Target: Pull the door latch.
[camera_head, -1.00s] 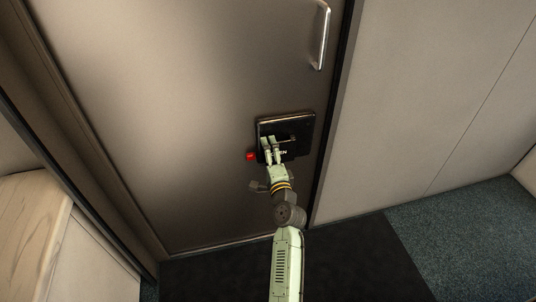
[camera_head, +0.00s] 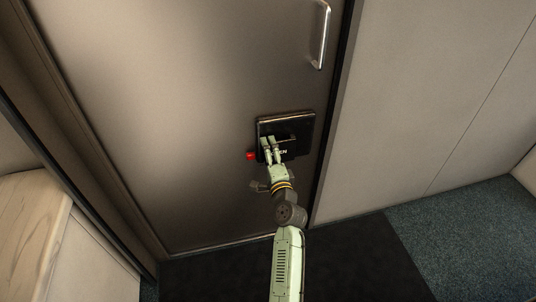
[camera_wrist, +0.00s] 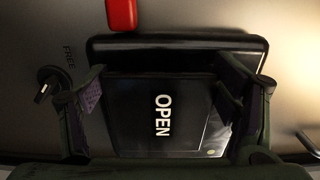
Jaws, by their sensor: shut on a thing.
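The door latch is a black housing (camera_head: 305,123) set low on the brown-grey door (camera_head: 180,120), near its right edge. Its black paddle (camera_wrist: 140,120) reads "OPEN" in white and shows between my two fingers in the wrist view. My gripper (camera_head: 268,143) reaches it from below and is shut on the paddle, one finger at each side edge; in the wrist view my gripper (camera_wrist: 158,95) spans the paddle's width. A dark recess shows beside the paddle in the head view. My fingers hide part of the paddle there. The door appears closed in its frame.
A red knob (camera_head: 250,156) sits just left of the latch. A metal handle (camera_head: 322,38) is higher on the door. A plain wall (camera_head: 430,90) stands right; a wooden-topped unit (camera_head: 30,225) stands at left. Dark floor (camera_head: 350,265) lies before the door.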

